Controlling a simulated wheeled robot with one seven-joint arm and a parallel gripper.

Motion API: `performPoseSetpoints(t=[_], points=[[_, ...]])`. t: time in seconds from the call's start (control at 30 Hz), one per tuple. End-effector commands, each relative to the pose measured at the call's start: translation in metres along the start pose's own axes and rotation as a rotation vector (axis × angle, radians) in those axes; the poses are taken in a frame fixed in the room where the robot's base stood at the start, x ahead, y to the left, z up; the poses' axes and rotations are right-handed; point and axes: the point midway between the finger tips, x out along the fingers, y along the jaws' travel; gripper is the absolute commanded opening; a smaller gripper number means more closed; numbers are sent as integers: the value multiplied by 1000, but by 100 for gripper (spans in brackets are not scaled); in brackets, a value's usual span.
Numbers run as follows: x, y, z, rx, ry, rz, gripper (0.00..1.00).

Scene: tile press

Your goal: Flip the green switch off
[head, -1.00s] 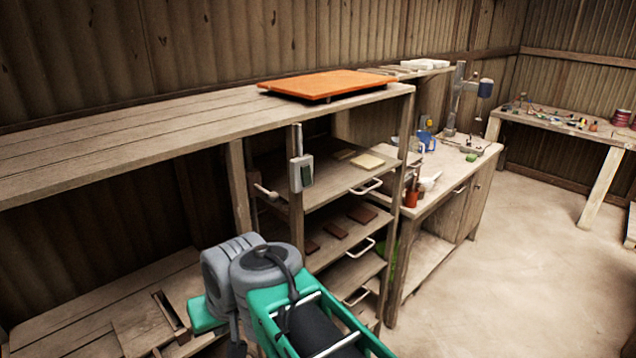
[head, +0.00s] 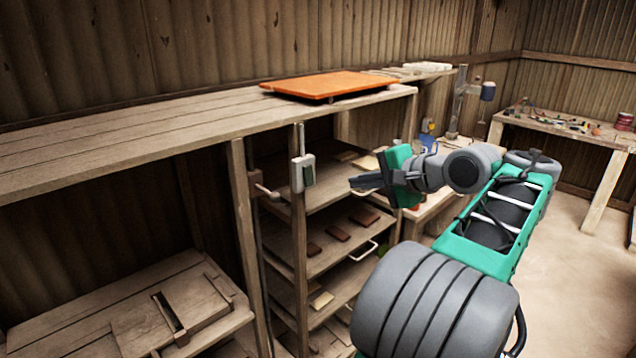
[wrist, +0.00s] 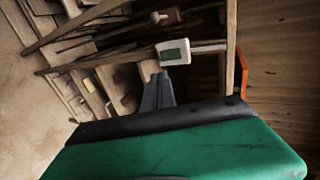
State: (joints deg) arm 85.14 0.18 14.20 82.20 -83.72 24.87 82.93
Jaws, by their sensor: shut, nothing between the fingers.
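The switch (head: 303,174) is a small pale box with a grey-green face, fixed to the front of a wooden shelf post. In the wrist view the switch (wrist: 174,52) shows its dark green face just beyond my fingertips. My gripper (head: 352,184) is shut and empty, to the right of the switch in the head view, fingers pointing left towards it. In the wrist view my gripper (wrist: 160,78) shows its fingers together, with the box just above the tips. They look apart from it. Whether the switch is on or off cannot be told.
A lever handle (head: 267,191) sticks out near the left post. An orange board (head: 325,86) lies on the top shelf. A low wooden press table (head: 95,310) stands at the left.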

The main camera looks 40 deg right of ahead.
Motion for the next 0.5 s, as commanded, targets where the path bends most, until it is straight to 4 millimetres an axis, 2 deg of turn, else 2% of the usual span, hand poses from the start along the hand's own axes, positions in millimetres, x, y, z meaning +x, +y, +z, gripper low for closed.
performPoseSetpoints(t=[0.13,0.23,0.27,0.5], points=[[12,3,1,-4,-3,1,0],[31,6,2,-5,-4,1,0],[34,1,2,-3,-4,1,0],[87,-2,2,-2,-5,1,0]])
